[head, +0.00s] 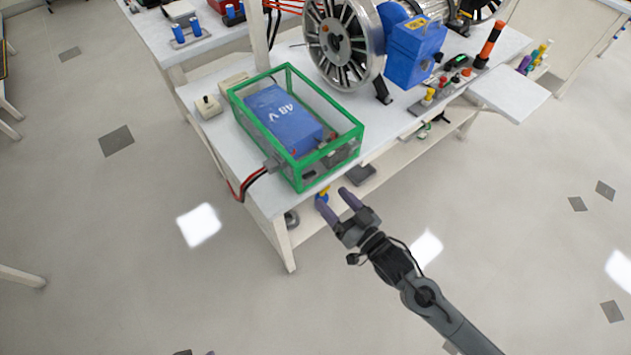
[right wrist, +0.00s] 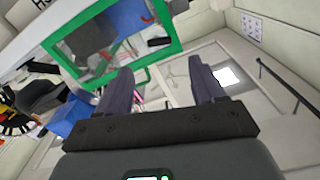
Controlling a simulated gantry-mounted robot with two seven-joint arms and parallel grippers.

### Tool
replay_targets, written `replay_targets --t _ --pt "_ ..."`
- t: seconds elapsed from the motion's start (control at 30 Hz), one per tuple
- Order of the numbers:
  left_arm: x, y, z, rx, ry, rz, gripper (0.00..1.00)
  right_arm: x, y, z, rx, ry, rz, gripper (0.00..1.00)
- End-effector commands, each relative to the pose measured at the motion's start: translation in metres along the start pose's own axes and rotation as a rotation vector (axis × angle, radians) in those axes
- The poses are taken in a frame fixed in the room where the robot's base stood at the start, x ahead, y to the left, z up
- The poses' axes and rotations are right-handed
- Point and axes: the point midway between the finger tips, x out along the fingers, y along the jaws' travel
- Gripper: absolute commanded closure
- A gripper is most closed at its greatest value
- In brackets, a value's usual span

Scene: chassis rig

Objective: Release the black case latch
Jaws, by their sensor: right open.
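The green-framed clear case (head: 333,146) stands at the near corner of the white bench, with a blue 48 V battery (head: 284,117) inside. In the right wrist view its green frame (right wrist: 154,68) fills the upper left. A small black part (right wrist: 157,41) shows on the case there; I cannot tell for sure that it is the latch, or its state. My right gripper (head: 333,198) is open and empty, in front of the case's near end and apart from it. Its two purple fingers (right wrist: 160,76) are spread. Only a small purple tip, perhaps my left gripper's, shows at the head view's bottom edge.
A red and black cable (head: 254,180) leaves the case's left side. A large spoked wheel (head: 343,45) and a blue motor box (head: 411,52) are behind. The floor in front is clear.

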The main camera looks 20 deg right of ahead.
Motion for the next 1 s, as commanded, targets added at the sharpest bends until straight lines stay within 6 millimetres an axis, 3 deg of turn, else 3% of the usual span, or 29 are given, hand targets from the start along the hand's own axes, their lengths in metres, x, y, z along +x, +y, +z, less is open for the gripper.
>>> replay_targets --t 0.3,0.5,0.97,1.0 --pt "0.013 -0.001 0.005 0.006 -0.001 -0.005 0.57 0.052 0.000 0.001 0.000 0.002 -0.001 0.32" --pt "0.017 -0.003 0.007 0.012 -0.003 -0.010 0.57 0.073 0.000 0.001 0.000 0.001 0.000 0.32" --pt "0.018 -0.002 0.007 0.010 -0.004 -0.007 0.57 0.081 0.000 0.000 0.000 -0.001 0.000 0.32" --pt "0.018 -0.001 0.007 0.008 -0.004 -0.006 0.57 0.081 0.000 0.000 0.000 -0.001 0.000 0.38"
